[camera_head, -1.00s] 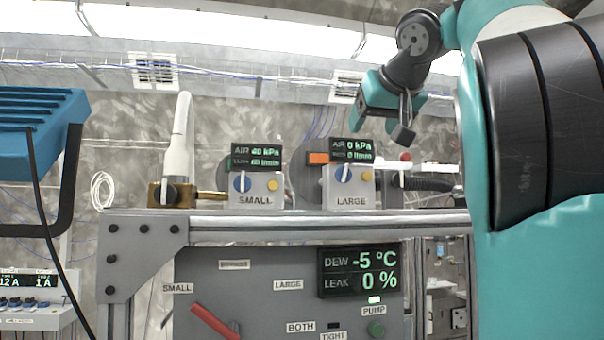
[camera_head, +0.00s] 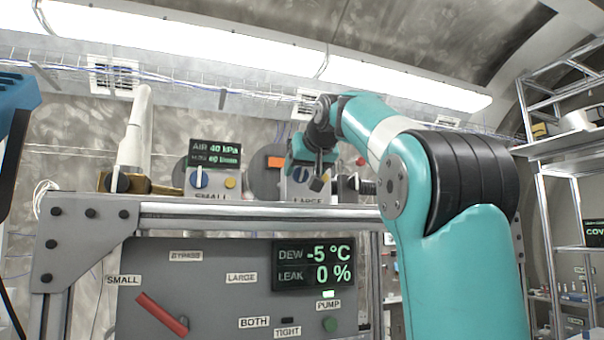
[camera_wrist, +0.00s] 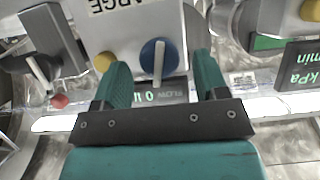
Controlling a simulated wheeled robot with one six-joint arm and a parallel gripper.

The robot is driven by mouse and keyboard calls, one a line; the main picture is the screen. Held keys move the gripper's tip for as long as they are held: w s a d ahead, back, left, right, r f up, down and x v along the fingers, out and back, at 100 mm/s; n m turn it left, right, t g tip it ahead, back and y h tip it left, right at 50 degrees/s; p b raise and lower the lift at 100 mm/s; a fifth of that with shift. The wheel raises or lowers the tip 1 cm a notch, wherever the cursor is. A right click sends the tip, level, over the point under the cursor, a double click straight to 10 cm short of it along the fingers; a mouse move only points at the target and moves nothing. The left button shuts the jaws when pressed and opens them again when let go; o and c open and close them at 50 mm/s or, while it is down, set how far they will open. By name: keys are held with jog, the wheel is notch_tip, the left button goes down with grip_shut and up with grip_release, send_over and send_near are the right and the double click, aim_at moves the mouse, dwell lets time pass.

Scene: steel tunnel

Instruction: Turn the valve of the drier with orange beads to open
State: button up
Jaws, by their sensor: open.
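A grey box labelled LARGE (camera_head: 310,201) stands on the frame's top rail. An orange patch (camera_head: 275,162) shows on the round grey body behind it, to its left; single beads cannot be made out. In the wrist view, upside down, this box carries a blue knob (camera_wrist: 159,56) with a pale lever and a yellow button (camera_wrist: 104,62). My gripper (camera_wrist: 161,66) is open and empty, its fingers reaching to either side of the blue knob; contact cannot be told. In the head view my gripper (camera_head: 318,184) hides much of the box and its display.
The SMALL box (camera_head: 212,183), with its own blue knob and a display of 40 kPa, stands to the left. A dark fitting with a pale lever (camera_wrist: 42,74) and red knob (camera_wrist: 59,101) sits beside the LARGE box. A panel with a red handle (camera_head: 162,314) is below.

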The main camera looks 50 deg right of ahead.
jog(key=shift+w+d+f, duration=0.25)
jog(key=shift+w+d, duration=0.05)
jog(key=shift+w, duration=0.2)
jog(key=c, duration=0.9)
jog(key=shift+a+n+h+b, duration=0.15)
jog(key=shift+n+h+b, duration=0.2)
jog(key=shift+b, duration=0.3)
jog(key=shift+c, duration=0.2)
jog(key=shift+n+g+h, duration=0.35)
jog(key=shift+n+g, duration=0.05)
jog(key=shift+n, duration=0.25)
jog(key=o, duration=0.9)
